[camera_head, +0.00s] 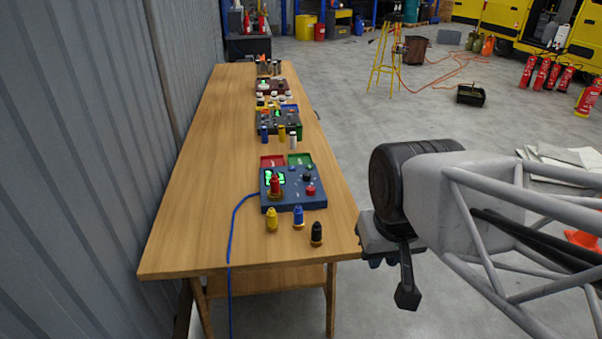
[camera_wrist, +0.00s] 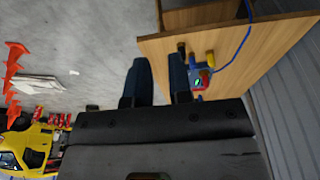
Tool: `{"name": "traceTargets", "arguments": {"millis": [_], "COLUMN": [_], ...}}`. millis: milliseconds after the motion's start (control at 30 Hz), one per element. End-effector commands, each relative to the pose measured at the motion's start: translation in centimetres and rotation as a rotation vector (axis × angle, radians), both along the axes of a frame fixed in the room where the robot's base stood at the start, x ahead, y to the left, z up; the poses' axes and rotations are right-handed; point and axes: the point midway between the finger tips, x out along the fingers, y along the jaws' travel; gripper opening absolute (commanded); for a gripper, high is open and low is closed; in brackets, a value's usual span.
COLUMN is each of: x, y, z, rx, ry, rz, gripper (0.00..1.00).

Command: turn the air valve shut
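A blue box (camera_head: 318,199) sits near the front end of the wooden table. On top it has a lit green display (camera_head: 275,177), a red-topped upright piece (camera_head: 275,187), a red knob (camera_head: 310,190) and dark knobs (camera_head: 307,177). I cannot tell which part, if any, is the air valve. The box also shows in the wrist view (camera_wrist: 193,70), partly behind one finger. My gripper (camera_head: 391,278) is off the table's right edge, apart from the box. In the wrist view my gripper (camera_wrist: 160,65) has its two fingers apart with nothing between them.
Yellow (camera_head: 272,221), blue (camera_head: 298,217) and black (camera_head: 316,234) bottle-shaped pieces stand before the box. Red (camera_head: 272,161) and green (camera_head: 299,159) trays lie behind it. A blue hose (camera_head: 232,235) runs off the table. The table's left side is clear, beside a corrugated wall.

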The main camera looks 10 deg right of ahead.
Motion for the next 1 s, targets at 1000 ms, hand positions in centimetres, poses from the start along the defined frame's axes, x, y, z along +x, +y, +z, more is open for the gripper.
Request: {"name": "traceTargets", "arguments": {"millis": [1000], "x": [17.2], "y": [0.3], "z": [1.1], "rx": [0.073], "ry": [0.063], "rz": [-0.293], "gripper": [0.6]}}
